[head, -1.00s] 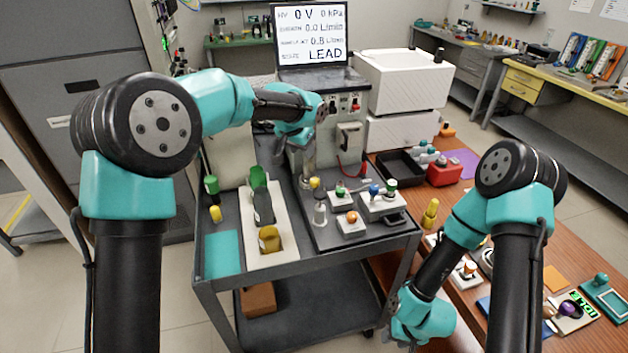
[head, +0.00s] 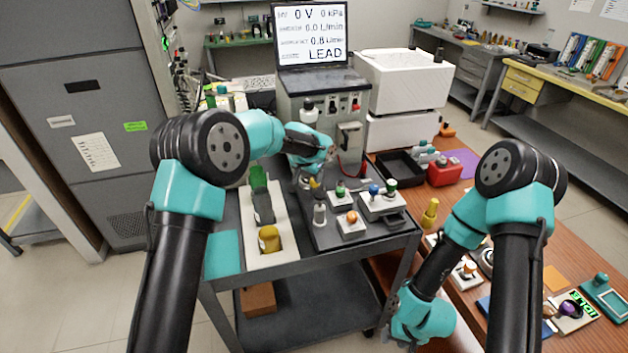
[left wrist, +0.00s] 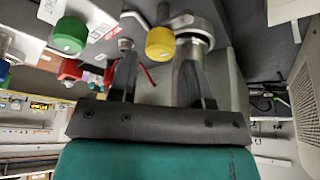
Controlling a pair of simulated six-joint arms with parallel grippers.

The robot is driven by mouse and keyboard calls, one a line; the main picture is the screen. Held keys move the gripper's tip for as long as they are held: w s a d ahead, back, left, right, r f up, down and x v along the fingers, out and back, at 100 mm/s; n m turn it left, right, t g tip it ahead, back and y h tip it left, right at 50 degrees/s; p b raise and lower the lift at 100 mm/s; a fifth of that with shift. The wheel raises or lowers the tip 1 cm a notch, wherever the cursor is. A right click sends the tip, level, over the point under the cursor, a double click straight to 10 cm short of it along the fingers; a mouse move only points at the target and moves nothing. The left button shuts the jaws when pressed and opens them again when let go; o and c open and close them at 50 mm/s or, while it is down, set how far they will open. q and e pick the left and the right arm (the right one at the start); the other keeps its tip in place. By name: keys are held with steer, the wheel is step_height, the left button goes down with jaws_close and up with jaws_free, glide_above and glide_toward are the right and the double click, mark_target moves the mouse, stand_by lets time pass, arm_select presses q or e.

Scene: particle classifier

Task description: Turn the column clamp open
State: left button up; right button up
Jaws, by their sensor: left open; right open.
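The column clamp shows in the left wrist view as a yellow knob (left wrist: 160,43) on a silvery metal ring and lever (left wrist: 192,27). In the head view its yellow knob (head: 315,184) is small and sits on the dark cart top, partly hidden by my left wrist. My left gripper (left wrist: 158,62) is open, its fingers on either side of the yellow knob, which lies at or just past the fingertips. I cannot tell whether they touch it. My left gripper (head: 303,178) is mostly hidden in the head view. My right gripper (head: 396,316) is low beside the cart, away from the clamp.
Small bases with a green knob (head: 340,187), a blue knob (head: 374,190) and an orange knob (head: 352,216) stand close right of the clamp. A white holder (head: 284,252) with green and yellow bottles is on the left. The instrument box (head: 325,108) stands behind.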

mark_target(311, 188)
arm_select(q)
steer(key=shift+x, duration=1.75)
steer(key=c, duration=0.6)
steer(key=shift+c, duration=0.2)
steer(key=shift+n+y, duration=0.3)
steer(key=shift+n, duration=0.2)
steer(key=o, duration=0.6)
steer(key=shift+o, duration=0.2)
